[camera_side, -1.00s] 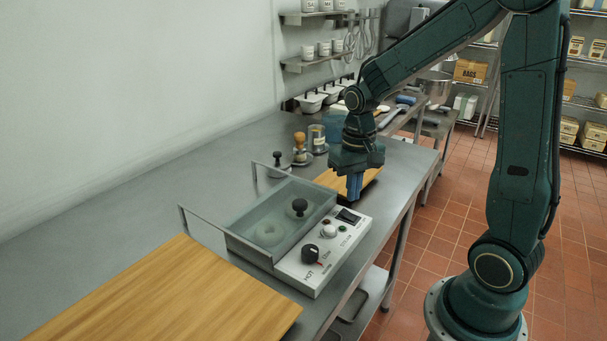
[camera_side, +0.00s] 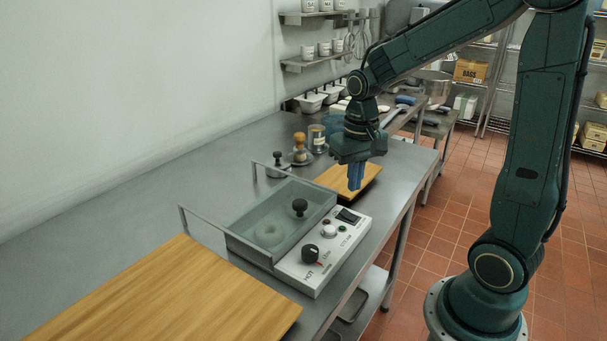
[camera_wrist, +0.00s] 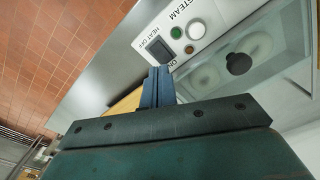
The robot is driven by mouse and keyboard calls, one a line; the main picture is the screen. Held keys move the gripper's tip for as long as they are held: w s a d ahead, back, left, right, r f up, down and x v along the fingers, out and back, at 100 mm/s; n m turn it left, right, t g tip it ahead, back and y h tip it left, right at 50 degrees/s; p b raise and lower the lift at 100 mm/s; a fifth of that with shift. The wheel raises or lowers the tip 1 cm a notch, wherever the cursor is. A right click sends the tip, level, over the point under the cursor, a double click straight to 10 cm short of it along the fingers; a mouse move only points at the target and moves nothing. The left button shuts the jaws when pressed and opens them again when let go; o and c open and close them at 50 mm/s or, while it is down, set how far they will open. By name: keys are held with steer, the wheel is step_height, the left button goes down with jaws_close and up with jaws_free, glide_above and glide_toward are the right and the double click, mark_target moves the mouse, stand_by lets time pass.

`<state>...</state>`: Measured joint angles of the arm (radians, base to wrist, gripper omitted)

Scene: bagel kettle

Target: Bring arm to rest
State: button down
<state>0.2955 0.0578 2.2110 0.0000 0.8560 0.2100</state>
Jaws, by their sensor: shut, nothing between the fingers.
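My gripper (camera_side: 356,177) hangs with its blue fingers pointing down, above the small wooden board (camera_side: 333,179) behind the kettle. Its fingers are together and empty; they also show in the wrist view (camera_wrist: 157,86). The kettle (camera_side: 266,226) is a rectangular basin with a clear lid and a dark knob (camera_side: 300,207). A pale bagel (camera_side: 270,234) shows through the lid; the wrist view shows a second ring shape (camera_wrist: 207,77) beside it. The white control panel (camera_side: 324,250) with a black dial (camera_side: 311,254) is along the kettle's right side.
A large wooden board (camera_side: 170,295) lies in front of the kettle. A wooden-handled tool (camera_side: 300,146) and a glass jar (camera_side: 317,138) stand behind it. White tubs (camera_side: 311,102) line the wall. The counter left of the kettle is clear.

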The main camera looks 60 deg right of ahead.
steer(key=s+a+r+n+t, duration=0.5)
steer(key=s+a+r, duration=0.4)
steer(key=s, duration=0.3)
steer(key=shift+r+n, duration=0.4)
steer(key=shift+r, duration=0.05)
